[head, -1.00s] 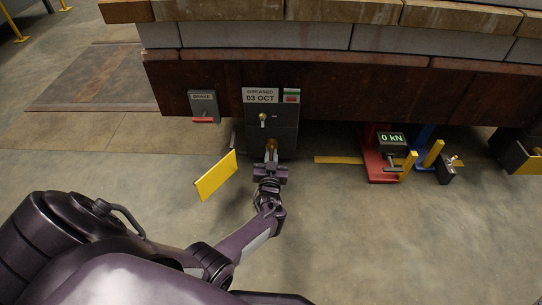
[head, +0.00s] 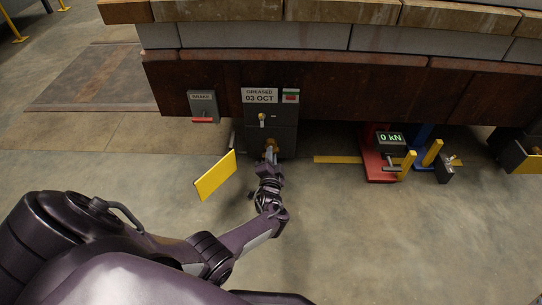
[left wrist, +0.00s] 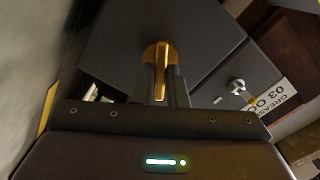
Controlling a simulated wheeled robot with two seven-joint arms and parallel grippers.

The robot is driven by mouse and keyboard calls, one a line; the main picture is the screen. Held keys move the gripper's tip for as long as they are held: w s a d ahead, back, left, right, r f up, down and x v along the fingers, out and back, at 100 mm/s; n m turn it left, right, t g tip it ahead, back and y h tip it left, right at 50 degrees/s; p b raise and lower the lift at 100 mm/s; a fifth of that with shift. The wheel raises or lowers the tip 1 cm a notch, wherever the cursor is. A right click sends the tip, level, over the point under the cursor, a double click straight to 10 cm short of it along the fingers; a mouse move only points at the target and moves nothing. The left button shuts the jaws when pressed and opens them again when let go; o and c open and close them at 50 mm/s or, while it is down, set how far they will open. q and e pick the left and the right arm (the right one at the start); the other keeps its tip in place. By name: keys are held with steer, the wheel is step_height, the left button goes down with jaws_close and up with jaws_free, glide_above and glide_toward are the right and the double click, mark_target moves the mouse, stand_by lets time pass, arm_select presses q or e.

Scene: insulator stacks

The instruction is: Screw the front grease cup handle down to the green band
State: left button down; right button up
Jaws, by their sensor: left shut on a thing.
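The brass grease cup handle (head: 271,143) is low on the front of a dark grey box (head: 284,135) under the brick-lined deck. My left gripper (head: 270,155) reaches it from below in the head view. In the left wrist view the handle (left wrist: 160,72) stands as a narrow brass bar in front of a round brass base, between the fingers of my left gripper (left wrist: 161,86). The fingers are shut on it. I cannot make out a green band on the cup. My right gripper is not in view.
A small valve lever (head: 262,118) sits above the handle, under the "GREASED 03 OCT" plate (head: 260,95). A brake box (head: 203,105) is left, and a yellow plate (head: 216,175) stands near my forearm. A red jack with a 0 kN display (head: 390,139) is right.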

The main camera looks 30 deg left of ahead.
arm_select(q)
steer(key=m, duration=1)
steer(key=shift+f, duration=0.2)
steer(key=shift+m, duration=0.4)
steer(key=c, duration=1.5)
jaws_free()
steer(key=p+v, duration=0.3)
steer(key=v, duration=0.4)
steer(key=shift+s+d+p, duration=0.25)
steer(key=shift+s+p, duration=0.1)
steer(key=shift+p, duration=0.05)
